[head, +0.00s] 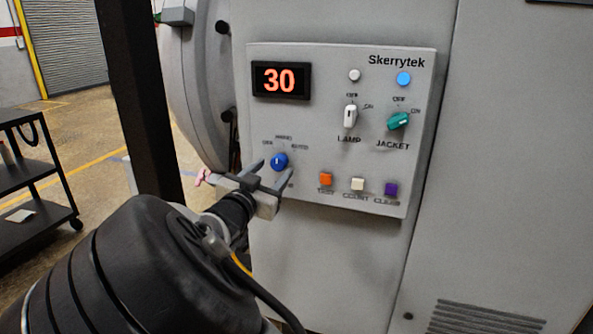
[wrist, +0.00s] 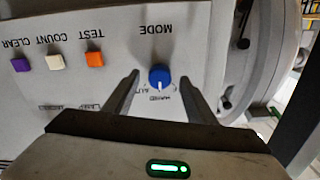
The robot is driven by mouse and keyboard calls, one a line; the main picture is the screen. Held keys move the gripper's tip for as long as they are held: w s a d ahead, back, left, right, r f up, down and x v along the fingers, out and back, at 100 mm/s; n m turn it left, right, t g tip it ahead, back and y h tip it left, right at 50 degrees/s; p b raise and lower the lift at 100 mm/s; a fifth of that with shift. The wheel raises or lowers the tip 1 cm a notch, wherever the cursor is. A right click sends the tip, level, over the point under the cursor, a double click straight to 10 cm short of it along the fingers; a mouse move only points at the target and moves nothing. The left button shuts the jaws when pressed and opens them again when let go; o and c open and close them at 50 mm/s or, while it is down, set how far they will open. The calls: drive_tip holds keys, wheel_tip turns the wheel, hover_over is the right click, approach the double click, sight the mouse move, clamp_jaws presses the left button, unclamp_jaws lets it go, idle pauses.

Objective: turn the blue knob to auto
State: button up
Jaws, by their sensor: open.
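The blue knob (head: 279,161) sits at the lower left of the grey control panel (head: 330,200). Its labels are small: one at left reads like OFF, one above like HAND, one at right like AUTO. In the wrist view, upside down, the knob (wrist: 159,75) lies under the word MODE, and its white mark points to the HAND label. My gripper (head: 272,170) is open at the panel, one finger on either side of the knob. In the wrist view my gripper (wrist: 160,78) shows gaps between both fingers and the knob.
Orange TEST (head: 326,179), cream COUNT (head: 357,184) and purple CLEAR (head: 391,189) buttons sit right of the knob. Above are the white LAMP switch (head: 350,116), green JACKET knob (head: 398,121) and a display (head: 281,80) reading 30. A black post (head: 140,95) stands at left.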

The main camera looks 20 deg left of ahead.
drive_tip(key=shift+w, duration=0.9)
drive_tip(key=shift+c, duration=0.4)
drive_tip(key=c, duration=1)
drive_tip(key=shift+o, duration=0.2)
drive_tip(key=shift+d+m+b, duration=0.1)
drive_tip(key=shift+m+b, duration=0.2)
drive_tip(key=m+b, duration=0.3)
drive_tip(key=m, duration=0.1)
drive_tip(key=shift+f+m, duration=0.15)
drive_tip(key=shift+m, duration=0.15)
drive_tip(key=m+b, duration=0.3)
drive_tip(key=shift+m, duration=0.3)
drive_tip(key=shift+m+b, duration=0.35)
drive_tip(key=shift+m, duration=0.15)
drive_tip(key=shift+a+r, duration=0.2)
drive_tip(key=shift+r, duration=0.05)
